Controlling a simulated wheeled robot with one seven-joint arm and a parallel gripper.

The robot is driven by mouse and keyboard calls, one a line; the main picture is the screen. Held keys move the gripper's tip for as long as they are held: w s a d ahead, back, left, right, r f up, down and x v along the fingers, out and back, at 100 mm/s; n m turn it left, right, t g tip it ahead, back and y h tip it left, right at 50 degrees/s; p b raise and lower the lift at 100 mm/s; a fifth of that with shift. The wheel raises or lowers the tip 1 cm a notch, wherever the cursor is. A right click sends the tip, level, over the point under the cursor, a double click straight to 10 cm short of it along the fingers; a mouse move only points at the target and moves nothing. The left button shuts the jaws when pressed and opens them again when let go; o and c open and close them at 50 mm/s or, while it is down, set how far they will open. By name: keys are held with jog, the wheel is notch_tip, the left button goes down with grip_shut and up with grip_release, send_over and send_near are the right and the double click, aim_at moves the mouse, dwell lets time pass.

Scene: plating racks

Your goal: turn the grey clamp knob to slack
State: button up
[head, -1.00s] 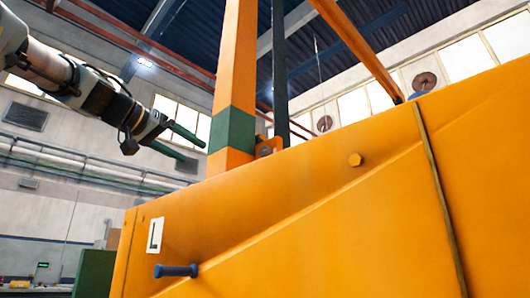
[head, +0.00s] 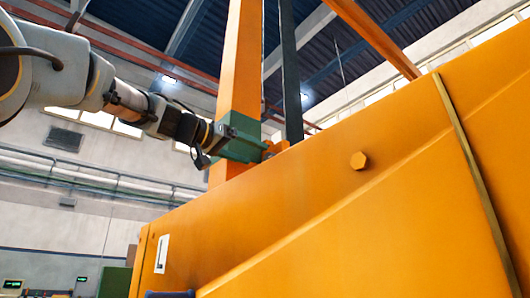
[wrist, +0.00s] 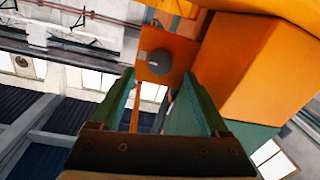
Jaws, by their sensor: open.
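The grey clamp knob (wrist: 155,64) is a round dark disc on an orange bracket plate (wrist: 182,50) in the wrist view. A small pale mark shows on its face; I cannot tell its setting. My gripper (wrist: 158,78) is open, with its two green fingers pointing at the knob, one tip to either side of it in the picture. I cannot tell whether they touch it. In the head view my gripper (head: 245,146) is beside the orange post, over its green band, and mostly hides the knob and bracket (head: 277,147).
The orange post (head: 240,60) stands just behind my gripper, with a dark upright (head: 288,70) to its right. A dark blue handle (head: 170,294) is at the bottom edge. Open air lies to the left.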

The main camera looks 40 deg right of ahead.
jog(key=d+p, duration=0.2)
jog(key=d, duration=0.3)
grip_shut()
dwell(0.7)
